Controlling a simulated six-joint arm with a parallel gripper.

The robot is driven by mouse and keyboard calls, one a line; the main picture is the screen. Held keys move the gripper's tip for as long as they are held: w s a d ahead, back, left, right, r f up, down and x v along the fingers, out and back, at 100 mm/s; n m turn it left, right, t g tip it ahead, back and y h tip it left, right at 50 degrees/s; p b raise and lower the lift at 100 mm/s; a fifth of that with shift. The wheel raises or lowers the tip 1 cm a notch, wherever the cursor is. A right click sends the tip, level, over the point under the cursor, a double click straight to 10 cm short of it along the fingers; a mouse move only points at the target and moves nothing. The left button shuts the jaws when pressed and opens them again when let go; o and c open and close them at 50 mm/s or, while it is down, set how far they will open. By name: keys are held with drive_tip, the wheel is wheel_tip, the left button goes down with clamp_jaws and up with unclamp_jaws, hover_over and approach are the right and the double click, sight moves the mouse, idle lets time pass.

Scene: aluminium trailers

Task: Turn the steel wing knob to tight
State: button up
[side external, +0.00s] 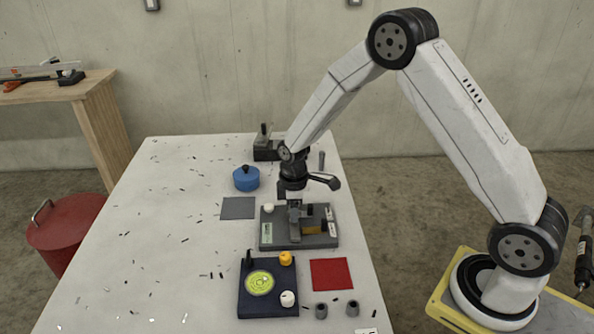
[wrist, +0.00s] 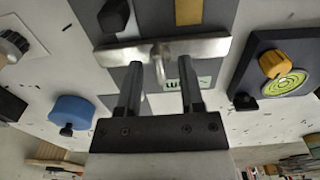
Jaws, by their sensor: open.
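The steel wing knob (wrist: 207,49) shows in the wrist view as a long silvery bar lying across the picture, with a rounded hub at its middle. My gripper (wrist: 160,62) is open, one finger on each side of the hub, with the fingertips close to the bar. I cannot tell whether they touch it. In the side external view my gripper (side external: 294,207) points down over the grey fixture board (side external: 270,238). There the knob is hard to tell apart from the fingers. A pale green label (wrist: 203,84) is partly hidden behind the right finger.
A dark block with a yellow-green dial (side external: 259,283) and an orange knob (side external: 286,258) stands in front. A blue round knob (side external: 246,178) stands behind left, near a grey square (side external: 238,208). A red square (side external: 331,274) lies front right. The table's left side is mostly clear.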

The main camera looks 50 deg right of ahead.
clamp_jaws()
drive_tip(key=shift+m, duration=0.4)
drive_tip(key=m, duration=0.7)
drive_tip(key=shift+m, duration=0.4)
drive_tip(key=m, duration=0.4)
drive_tip(key=shift+m, duration=2.3)
